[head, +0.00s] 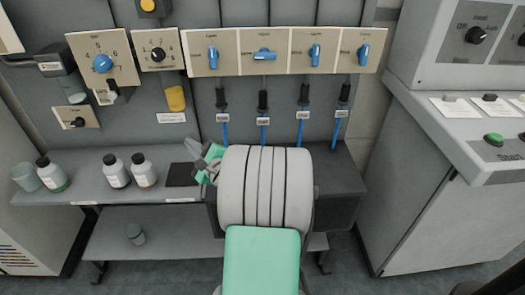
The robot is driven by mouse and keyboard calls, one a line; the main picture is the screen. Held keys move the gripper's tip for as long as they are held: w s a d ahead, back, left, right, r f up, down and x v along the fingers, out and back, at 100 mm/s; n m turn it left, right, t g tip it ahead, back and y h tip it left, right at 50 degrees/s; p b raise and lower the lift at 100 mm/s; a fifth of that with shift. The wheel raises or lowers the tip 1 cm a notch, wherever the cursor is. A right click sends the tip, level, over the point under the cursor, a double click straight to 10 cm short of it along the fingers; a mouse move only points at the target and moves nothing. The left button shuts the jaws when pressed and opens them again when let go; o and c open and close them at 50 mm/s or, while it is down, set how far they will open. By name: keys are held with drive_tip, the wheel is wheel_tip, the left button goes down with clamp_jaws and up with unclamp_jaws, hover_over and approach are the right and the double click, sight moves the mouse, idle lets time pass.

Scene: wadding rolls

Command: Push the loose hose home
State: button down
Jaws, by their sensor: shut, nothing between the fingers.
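Several blue hoses with black end fittings hang in a row under the beige valve panel (288,50), each with a small white tag. The second hose from the left (263,101) appears to sit slightly lower than the first hose (221,98), the third hose (304,95) and the fourth hose (344,93). My gripper (191,143) is left of and below the first hose, apart from the hoses. It is shut and empty, small in view and partly hidden behind my own arm.
Bottles (116,171) and a dark pad (183,174) stand on the grey shelf (85,188) at left. A yellow item (175,98) is on the wall. A grey console (440,180) stands at right.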

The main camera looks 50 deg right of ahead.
sight(263, 102)
drive_tip(key=s+d+f+m+g+h+b, duration=0.1)
drive_tip(key=s+d+f+m+h, duration=0.1)
drive_tip(key=s+d+m+h, duration=0.2)
drive_tip(key=s+d+f+m+g+h+b, duration=0.1)
drive_tip(key=s+d+f+m+h, duration=0.1)
drive_tip(key=s+d+m+h, duration=0.2)
drive_tip(key=s+d+f+m+g+h+b, duration=0.1)
drive_tip(key=s+d+f+m+h, duration=0.2)
drive_tip(key=s+d+m, duration=0.4)
drive_tip(key=shift+d+m+g+h+b, duration=0.15)
drive_tip(key=shift+d+m+g+h, duration=0.05)
drive_tip(key=shift+m, duration=0.35)
drive_tip(key=shift+d+m+g+h+b, duration=0.15)
drive_tip(key=shift+m+g+h, duration=0.05)
drive_tip(key=shift+m, duration=0.35)
drive_tip(key=shift+s, duration=0.15)
drive_tip(key=shift+r, duration=0.1)
drive_tip(key=w+d+r+p, duration=0.5)
drive_tip(key=w+d+r, duration=0.1)
drive_tip(key=d, duration=0.1)
drive_tip(key=shift+w+d+r, duration=0.15)
drive_tip(key=shift+w+r, duration=0.05)
drive_tip(key=shift+w, duration=0.1)
